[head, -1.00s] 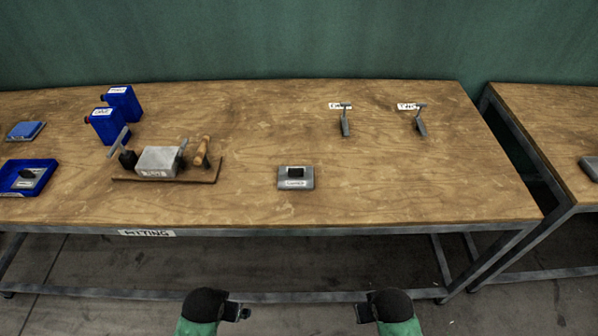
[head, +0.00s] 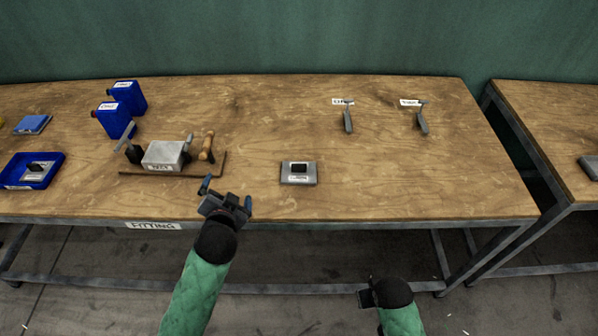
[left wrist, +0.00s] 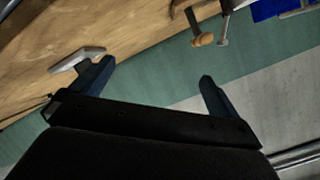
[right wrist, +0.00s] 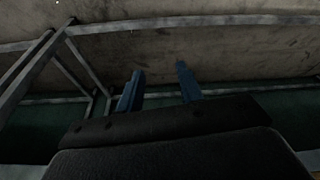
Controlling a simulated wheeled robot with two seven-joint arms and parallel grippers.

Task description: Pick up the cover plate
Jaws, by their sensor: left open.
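The cover plate (head: 309,175) is a flat grey plate with a black knob and a white label. It lies on the wooden table near its front edge, in the middle of the head view. My left gripper (head: 226,195) is open and empty over the table's front edge, to the left of the plate and apart from it. In the left wrist view a grey plate (left wrist: 78,58) shows beside the left finger, not between the fingers. My right gripper (right wrist: 158,76) is open and empty, low in front of the table.
Blue bottles (head: 115,120) and a blue tray (head: 47,178) holding a grey part are farther left. Two grey handled tools (head: 348,121) lie at the back right. The table around the plate is clear.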

